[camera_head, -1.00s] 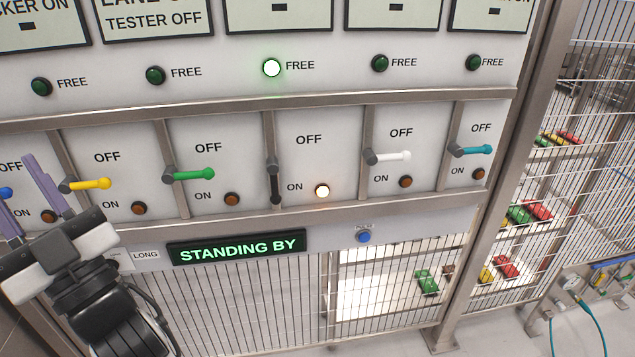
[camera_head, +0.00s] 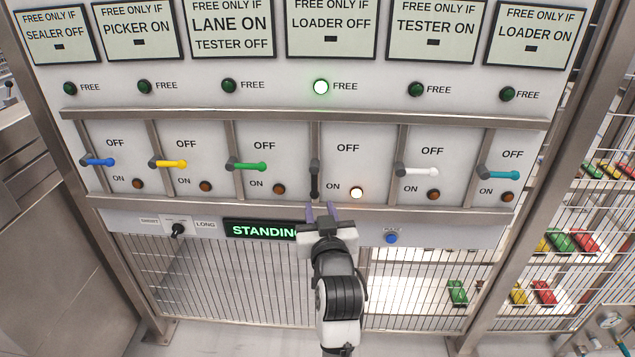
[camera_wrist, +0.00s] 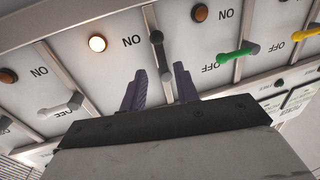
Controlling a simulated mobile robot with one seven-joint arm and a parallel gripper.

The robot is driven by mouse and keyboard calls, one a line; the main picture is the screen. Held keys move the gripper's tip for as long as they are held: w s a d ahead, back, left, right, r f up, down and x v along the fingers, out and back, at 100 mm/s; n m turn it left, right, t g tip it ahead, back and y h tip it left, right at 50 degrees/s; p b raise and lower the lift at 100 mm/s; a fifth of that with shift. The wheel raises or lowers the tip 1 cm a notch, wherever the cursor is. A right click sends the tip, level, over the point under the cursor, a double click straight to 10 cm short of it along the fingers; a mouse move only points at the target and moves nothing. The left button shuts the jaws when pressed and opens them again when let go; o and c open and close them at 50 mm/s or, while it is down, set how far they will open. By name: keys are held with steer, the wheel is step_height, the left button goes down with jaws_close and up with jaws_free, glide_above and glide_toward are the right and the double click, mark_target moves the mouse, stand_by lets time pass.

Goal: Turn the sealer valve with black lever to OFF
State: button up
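The black lever (camera_head: 314,182) hangs straight down from its pivot on the panel, left of the ON label and below OFF. The ON lamp (camera_head: 357,192) beside it glows, and the FREE lamp (camera_head: 320,87) above it is lit green. My gripper (camera_head: 322,208) is just below the lever in the head view, its purple fingers spread and empty. In the wrist view, which is upside down, the black lever (camera_wrist: 161,58) shows ahead of the gap between my open fingers (camera_wrist: 160,80). I see no contact.
The green lever (camera_head: 248,166) is left and the white lever (camera_head: 415,171) right, both sideways, with blue, yellow and teal ones further out. Metal dividers (camera_head: 400,165) separate the bays. A metal rail (camera_head: 200,207) runs below. A blue button (camera_head: 391,238) is right of my arm.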

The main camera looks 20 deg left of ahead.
mark_target(315, 188)
steer(key=p+x, duration=0.2)
steer(key=x, duration=0.7)
steer(key=shift+w+a, duration=0.15)
steer(key=shift+w, duration=0.05)
steer(key=shift+c, duration=0.3)
jaws_close()
